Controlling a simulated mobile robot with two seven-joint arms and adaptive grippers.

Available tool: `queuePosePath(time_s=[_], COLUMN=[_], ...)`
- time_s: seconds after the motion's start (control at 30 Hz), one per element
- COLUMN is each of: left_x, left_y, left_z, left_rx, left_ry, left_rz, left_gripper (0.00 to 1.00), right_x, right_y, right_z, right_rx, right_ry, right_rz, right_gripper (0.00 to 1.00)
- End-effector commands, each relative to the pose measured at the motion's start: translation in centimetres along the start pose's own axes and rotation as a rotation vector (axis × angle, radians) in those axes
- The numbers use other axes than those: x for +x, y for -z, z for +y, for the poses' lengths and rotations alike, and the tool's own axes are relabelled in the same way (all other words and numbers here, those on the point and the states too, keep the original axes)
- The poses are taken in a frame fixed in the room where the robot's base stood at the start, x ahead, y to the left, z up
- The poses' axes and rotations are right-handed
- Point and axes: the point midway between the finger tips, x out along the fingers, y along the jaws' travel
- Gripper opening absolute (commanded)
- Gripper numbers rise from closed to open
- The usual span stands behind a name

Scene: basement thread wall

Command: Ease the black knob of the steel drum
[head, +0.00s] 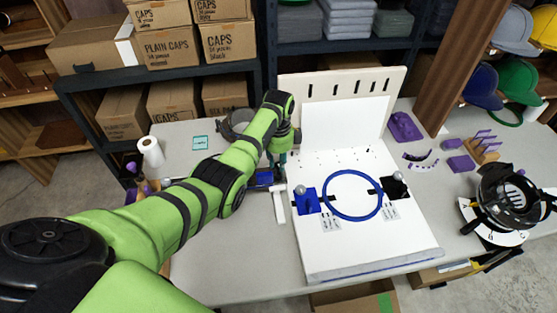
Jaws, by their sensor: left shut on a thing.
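My left gripper (278,160) points down at the table beside the white board's left edge. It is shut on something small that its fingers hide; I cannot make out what. A dark grey round body (232,124) stands behind my left forearm, partly covered. On the right, a dark metal, drum-like device (508,193) with black rings stands on a white lettered disc (497,234). I cannot tell for sure which of these is the steel drum, and I cannot pick out its black knob. My right gripper is not in view.
The white board (350,245) carries a blue hoop (326,200) and a blue block (306,202). A blue and black item (263,178) lies by my left gripper. Purple pieces (461,163) lie at right. Shelves of boxes (230,40) stand behind. The table's front left is clear.

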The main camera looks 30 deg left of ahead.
Motion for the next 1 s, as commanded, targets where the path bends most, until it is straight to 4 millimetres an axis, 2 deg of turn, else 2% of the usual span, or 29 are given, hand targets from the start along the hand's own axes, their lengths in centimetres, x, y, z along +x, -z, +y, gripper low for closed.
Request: queuePosePath(time_s=[0.37,1.0], left_x=[-0.2,-0.2], left_y=[0.0,0.0], left_z=[0.0,0.0], left_rx=[-0.123,-0.706], left_ry=[-0.001,-0.001], left_rz=[0.001,0.001], left_gripper=[0.0,0.0], right_x=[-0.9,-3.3], right_y=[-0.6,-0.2], right_z=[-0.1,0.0], right_rx=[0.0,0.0], right_ry=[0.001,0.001], right_rz=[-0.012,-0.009], right_gripper=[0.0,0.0])
